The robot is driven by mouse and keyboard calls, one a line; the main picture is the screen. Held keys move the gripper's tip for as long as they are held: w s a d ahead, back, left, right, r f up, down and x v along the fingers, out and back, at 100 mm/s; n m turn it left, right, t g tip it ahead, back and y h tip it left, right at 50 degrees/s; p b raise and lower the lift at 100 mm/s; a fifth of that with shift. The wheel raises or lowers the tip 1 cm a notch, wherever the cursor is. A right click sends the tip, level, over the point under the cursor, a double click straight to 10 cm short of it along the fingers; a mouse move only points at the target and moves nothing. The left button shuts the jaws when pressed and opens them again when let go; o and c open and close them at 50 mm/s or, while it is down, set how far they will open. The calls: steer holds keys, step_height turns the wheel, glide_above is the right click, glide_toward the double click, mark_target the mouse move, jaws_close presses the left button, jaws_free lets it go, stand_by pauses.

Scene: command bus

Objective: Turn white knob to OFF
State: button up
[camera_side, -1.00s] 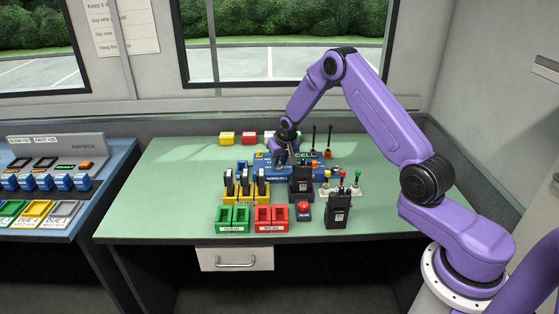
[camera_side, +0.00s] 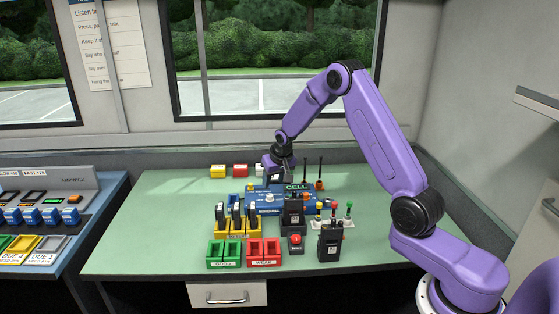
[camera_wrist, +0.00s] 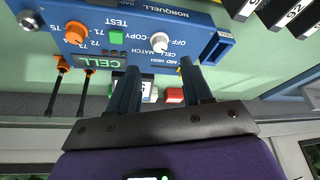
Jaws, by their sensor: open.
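The white knob (camera_wrist: 159,41) sits on the blue panel (camera_wrist: 190,15), with the words OFF, MATCH, MID and HIGH printed around it. Which word it points to is too small to tell. It also shows in the side view (camera_side: 269,198). My gripper (camera_wrist: 160,68) is open, its two dark fingers apart with nothing held between them. The fingertips lie just below the knob in the wrist view and appear apart from it. In the side view my gripper (camera_side: 283,174) is at the back edge of the blue panel, behind the knob.
The panel also bears an orange knob (camera_wrist: 75,34), a green button (camera_wrist: 116,36) and a CELL display (camera_wrist: 98,63). Two black antennas (camera_side: 312,171) stand at its right.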

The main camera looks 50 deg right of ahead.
steer(key=v, duration=1)
steer(key=r+m+g+y, duration=0.1)
steer(key=m+g+y, duration=0.1)
steer(key=m+g, duration=0.2)
glide_above(270, 195)
steer(key=shift+w+a+r, duration=0.1)
steer(key=shift+w+a, duration=0.05)
steer(key=shift+a, duration=0.05)
step_height(270, 195, down, 17)
steer(key=shift+d+f, duration=0.15)
stand_by(0.7)
